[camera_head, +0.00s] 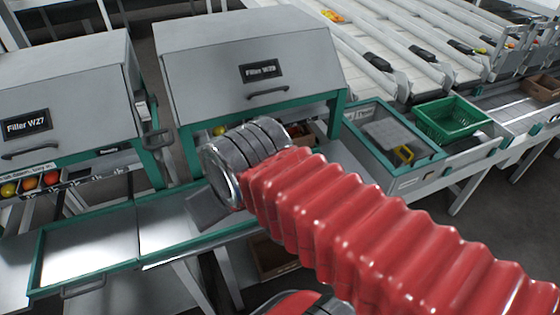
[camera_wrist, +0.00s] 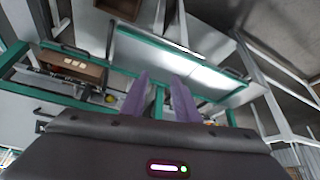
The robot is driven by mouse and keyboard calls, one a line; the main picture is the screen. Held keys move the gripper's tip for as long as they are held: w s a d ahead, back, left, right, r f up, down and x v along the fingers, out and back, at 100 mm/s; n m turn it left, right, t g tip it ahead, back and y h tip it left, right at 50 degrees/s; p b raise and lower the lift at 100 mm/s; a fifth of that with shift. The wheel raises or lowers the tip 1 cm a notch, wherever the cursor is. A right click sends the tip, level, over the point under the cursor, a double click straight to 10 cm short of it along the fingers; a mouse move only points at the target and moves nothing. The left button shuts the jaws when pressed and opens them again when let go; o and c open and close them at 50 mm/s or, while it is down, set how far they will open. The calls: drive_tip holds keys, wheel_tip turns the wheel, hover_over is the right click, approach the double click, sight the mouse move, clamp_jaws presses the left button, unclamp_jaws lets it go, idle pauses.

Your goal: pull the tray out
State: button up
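A shallow metal tray with a green rim (camera_head: 88,254) lies flat below Filler W27, with a bar handle (camera_head: 83,288) on its front edge. A second green-edged metal surface (camera_head: 180,224) adjoins it on the right, partly hidden by my arm. In the wrist view a green-edged metal panel (camera_wrist: 205,76) lies beyond my fingers; I cannot tell which of the two it is. My gripper (camera_wrist: 159,84) has two purple fingers, apart with nothing visible between them. Contact with the panel cannot be judged. In the head view my arm hides the fingers.
Filler hoods W27 (camera_head: 70,85) and the one beside it (camera_head: 245,65) stand behind. A brown crate (camera_wrist: 75,65) shows in the wrist view. A green basket (camera_head: 450,121) and a framed bin (camera_head: 392,138) are at right. Table legs stand below the trays.

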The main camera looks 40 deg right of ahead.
idle(0.3)
drive_tip(key=w+d+f+m+g, duration=0.2)
drive_tip(key=w+d+f+m, duration=0.1)
drive_tip(key=w+d+m, duration=1.05)
drive_tip(key=w+d+f+m, duration=0.2)
drive_tip(key=d+f, duration=0.2)
drive_tip(key=d, duration=0.3)
drive_tip(key=w+d+f+m+g, duration=0.1)
drive_tip(key=w+d+f+m, duration=0.2)
drive_tip(key=d+f, duration=0.2)
drive_tip(key=w+d+f+m, duration=0.3)
drive_tip(key=d+f, duration=0.1)
drive_tip(key=d, duration=0.6)
drive_tip(key=shift+d+f+h, duration=0.2)
drive_tip(key=shift+f+h, duration=0.1)
drive_tip(key=x, duration=1.3)
drive_tip(key=shift+s+f, duration=0.2)
drive_tip(key=shift+f, duration=0.25)
